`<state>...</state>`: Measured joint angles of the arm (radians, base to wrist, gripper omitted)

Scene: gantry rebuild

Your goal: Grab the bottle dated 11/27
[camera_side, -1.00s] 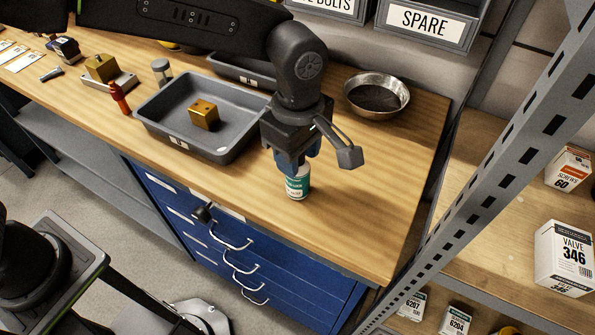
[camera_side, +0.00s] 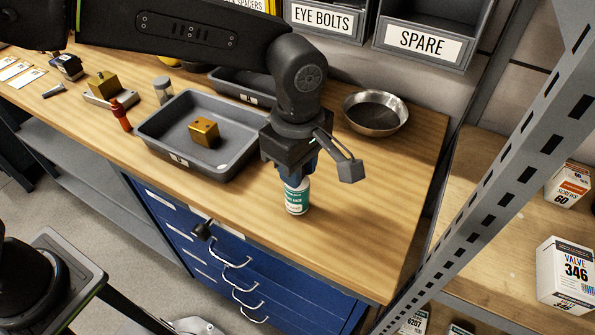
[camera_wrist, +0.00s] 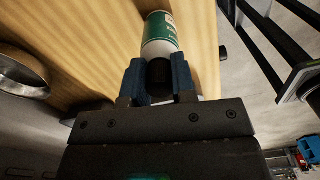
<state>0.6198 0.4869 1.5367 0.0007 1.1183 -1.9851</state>
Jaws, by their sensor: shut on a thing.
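A small white bottle with a green label (camera_side: 297,197) is upright under my gripper (camera_side: 293,177), above the front right part of the wooden bench (camera_side: 375,225). In the wrist view, the bottle (camera_wrist: 161,38) has a dark cap between the two blue fingers of my gripper (camera_wrist: 159,80), which are shut on it. The bottle's body hangs clear of the fingertips. I cannot tell whether its base touches the bench. The label print is too small to read, so no date shows.
A grey tray (camera_side: 160,150) with a brass block (camera_side: 204,132) is left of my gripper. A metal bowl (camera_side: 376,113) stands behind right. Labelled bins (camera_side: 420,42) line the back. A perforated upright (camera_side: 500,170) stands at right. Bench in front of the bowl is clear.

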